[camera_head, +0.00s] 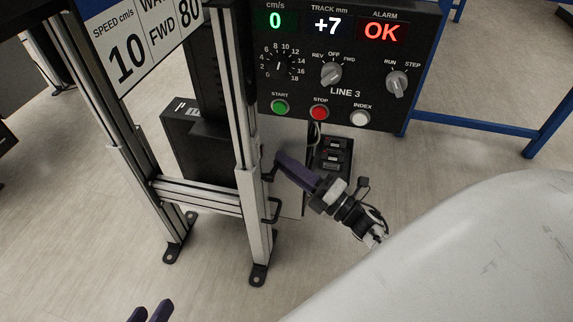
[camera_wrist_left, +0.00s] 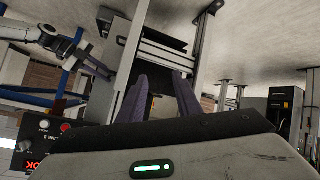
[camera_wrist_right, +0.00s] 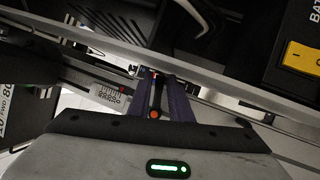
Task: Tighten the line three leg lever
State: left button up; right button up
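The line three leg (camera_head: 247,150) is an upright aluminium post below the LINE 3 panel. In the head view, a black lever (camera_head: 268,174) sits on its right side, next to the tips of my right gripper (camera_head: 283,162). A second black handle (camera_head: 274,211) is lower on the leg. In the right wrist view, a dark lever with an orange end (camera_wrist_right: 157,95) lies between the two purple fingers of my right gripper (camera_wrist_right: 160,80), which look closed on it. My left gripper (camera_head: 150,313) is apart from the leg; its fingers (camera_wrist_left: 160,80) are spread and empty.
The control panel (camera_head: 335,70) hangs above my right gripper and reads 0 cm/s, +7 mm, OK. A crossbar (camera_head: 195,192) joins the two legs on the left. A blue frame (camera_head: 480,130) stands at right. Floor below is clear.

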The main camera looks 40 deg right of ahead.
grip_shut()
